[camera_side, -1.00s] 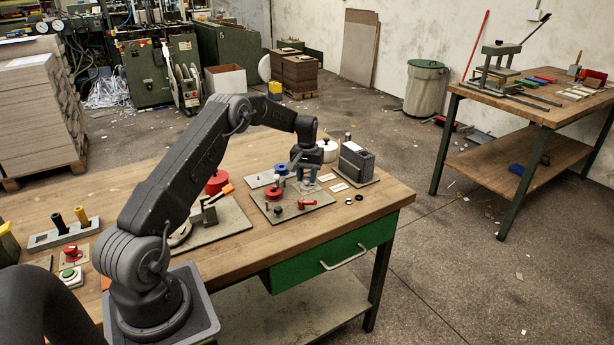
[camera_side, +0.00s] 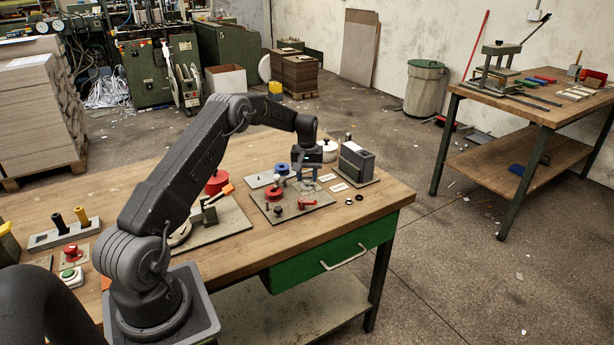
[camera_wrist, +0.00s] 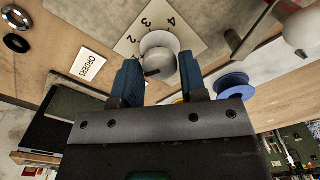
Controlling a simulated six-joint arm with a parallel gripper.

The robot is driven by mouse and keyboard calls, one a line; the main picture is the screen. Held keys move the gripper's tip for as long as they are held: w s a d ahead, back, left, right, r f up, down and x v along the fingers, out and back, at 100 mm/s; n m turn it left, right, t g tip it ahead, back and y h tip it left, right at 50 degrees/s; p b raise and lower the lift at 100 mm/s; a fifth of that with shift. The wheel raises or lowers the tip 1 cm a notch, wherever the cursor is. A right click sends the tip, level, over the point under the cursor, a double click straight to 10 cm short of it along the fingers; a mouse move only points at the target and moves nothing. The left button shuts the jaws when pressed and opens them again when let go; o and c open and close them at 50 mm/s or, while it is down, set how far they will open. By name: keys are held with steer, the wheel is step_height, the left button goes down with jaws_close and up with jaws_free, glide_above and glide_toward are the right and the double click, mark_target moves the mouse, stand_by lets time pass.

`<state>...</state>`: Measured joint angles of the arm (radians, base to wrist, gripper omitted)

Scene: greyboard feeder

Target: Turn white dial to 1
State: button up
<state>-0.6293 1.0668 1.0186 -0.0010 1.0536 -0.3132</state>
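The white dial (camera_wrist: 158,43) sits on a pale plate (camera_wrist: 190,30) marked with 2, 3 and 4 in the wrist view. A dark mark shows on the dial's lower left. My gripper (camera_wrist: 159,66) points at the dial, with one blue finger on each side of it. The fingers stand apart; contact with the dial is not clear. In the side view my gripper (camera_side: 306,174) is low over the plate, and its fingers hide most of the dial.
A grey box (camera_side: 356,162) stands close to the right of my gripper. A board (camera_side: 290,208) with red knobs lies in front, and a blue spool (camera_wrist: 232,82) is beside the right finger.

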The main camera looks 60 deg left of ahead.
mark_target(307, 178)
steer(key=o, duration=0.3)
step_height(307, 178, up, 14)
steer(key=shift+f, duration=0.1)
stand_by(0.5)
